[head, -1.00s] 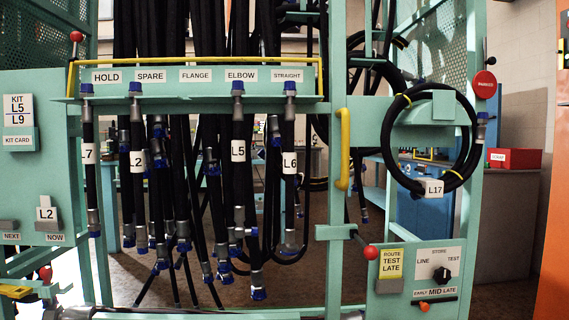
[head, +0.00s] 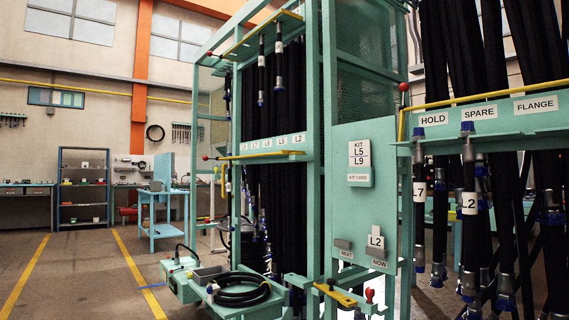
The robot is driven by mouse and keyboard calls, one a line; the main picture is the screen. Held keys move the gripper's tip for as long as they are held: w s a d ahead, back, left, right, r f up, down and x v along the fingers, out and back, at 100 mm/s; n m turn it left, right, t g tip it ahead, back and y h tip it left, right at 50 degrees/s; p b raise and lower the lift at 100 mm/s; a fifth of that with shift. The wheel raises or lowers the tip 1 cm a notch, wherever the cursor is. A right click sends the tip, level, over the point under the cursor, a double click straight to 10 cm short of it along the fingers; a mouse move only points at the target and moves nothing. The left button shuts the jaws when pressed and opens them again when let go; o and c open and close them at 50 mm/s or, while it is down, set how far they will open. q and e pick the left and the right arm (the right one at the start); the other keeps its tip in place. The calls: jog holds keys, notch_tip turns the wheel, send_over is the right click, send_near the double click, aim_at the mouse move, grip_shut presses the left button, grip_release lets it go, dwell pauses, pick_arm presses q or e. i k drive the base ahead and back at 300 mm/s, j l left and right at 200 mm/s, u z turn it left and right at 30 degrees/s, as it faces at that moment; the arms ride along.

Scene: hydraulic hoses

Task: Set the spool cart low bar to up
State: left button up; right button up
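Neither of my grippers shows in the head view. No label names the spool cart or its low bar, so I cannot tell for sure which bar it is. On the teal hose rack at centre, an upper yellow bar (head: 262,35) runs along the top. A lower yellow bar (head: 262,156) runs roughly level across the hoses, with a red knob (head: 206,158) near its left end. Near the floor, a short yellow bar (head: 335,295) slopes down to the right, beside a red knob (head: 369,295).
A black coiled hose (head: 240,289) lies on a low teal stand at bottom centre. A teal panel (head: 365,215) carries a KIT L5 L9 card. The right rack's label shelf (head: 490,123) reads HOLD, SPARE, FLANGE. Open floor (head: 85,275) with yellow lines lies left.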

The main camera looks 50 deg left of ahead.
aim_at(283, 152)
jog(key=u, duration=1.95)
